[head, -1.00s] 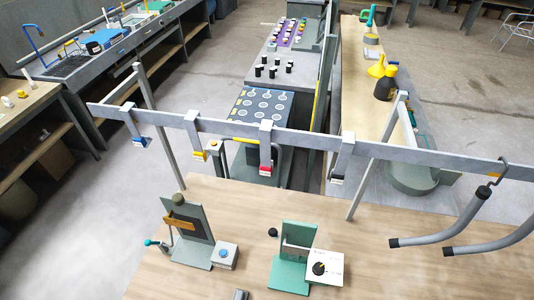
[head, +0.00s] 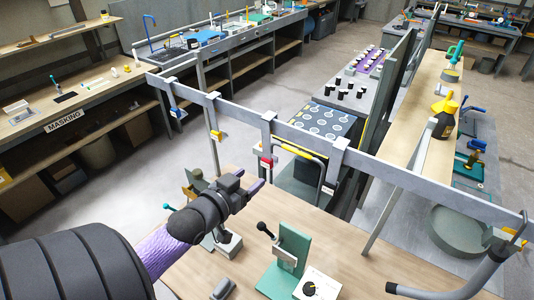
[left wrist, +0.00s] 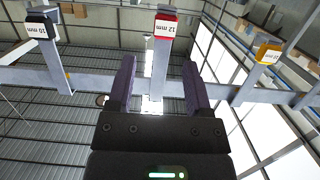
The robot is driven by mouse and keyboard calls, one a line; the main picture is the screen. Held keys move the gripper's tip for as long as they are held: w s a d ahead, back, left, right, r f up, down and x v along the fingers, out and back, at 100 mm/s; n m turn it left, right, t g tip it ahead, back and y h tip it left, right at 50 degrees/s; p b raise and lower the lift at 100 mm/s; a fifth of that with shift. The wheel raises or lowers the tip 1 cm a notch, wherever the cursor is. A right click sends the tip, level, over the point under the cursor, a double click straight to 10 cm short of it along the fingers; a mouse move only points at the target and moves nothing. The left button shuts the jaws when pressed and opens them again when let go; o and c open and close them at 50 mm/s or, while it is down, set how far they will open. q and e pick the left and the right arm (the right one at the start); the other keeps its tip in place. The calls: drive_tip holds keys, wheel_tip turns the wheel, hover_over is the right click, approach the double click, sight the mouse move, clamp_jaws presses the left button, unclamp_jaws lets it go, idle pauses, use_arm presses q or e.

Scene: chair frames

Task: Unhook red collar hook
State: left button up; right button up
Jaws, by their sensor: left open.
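The red collar hook (head: 267,158) hangs from the grey rail (head: 300,135) by its square grey upper part, with the red collar at its lower end. In the left wrist view the red collar (left wrist: 165,26) carries a "12 mm" label and its grey shank shows between my fingers in the picture. My left gripper (head: 252,190) has purple fingers and is open and empty, below the hook in the head view. It also shows in the left wrist view (left wrist: 158,88), fingers pointing up toward the rail. I see no contact with the hook. My right gripper is not in view.
A blue hook (head: 178,112), a yellow hook (head: 215,134) and a dark-collared hook (head: 331,185) hang beside it on the rail. A green stand (head: 290,258) and a white dial box (head: 318,285) stand on the table below.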

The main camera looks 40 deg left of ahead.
sight(265, 164)
use_arm(q)
drive_tip(key=w+b, duration=0.2)
drive_tip(key=w+a+f+b, duration=0.1)
drive_tip(key=w, duration=0.1)
drive_tip(key=w+f+b, duration=0.1)
drive_tip(key=w+b, duration=0.1)
drive_tip(key=shift+w+a+b, duration=0.2)
drive_tip(key=shift+w+b, duration=0.1)
drive_tip(key=shift+w, duration=0.5)
drive_tip(key=shift+c, duration=0.3)
drive_tip(key=shift+r, duration=0.15)
drive_tip(key=shift+c, duration=1.3)
clamp_jaws()
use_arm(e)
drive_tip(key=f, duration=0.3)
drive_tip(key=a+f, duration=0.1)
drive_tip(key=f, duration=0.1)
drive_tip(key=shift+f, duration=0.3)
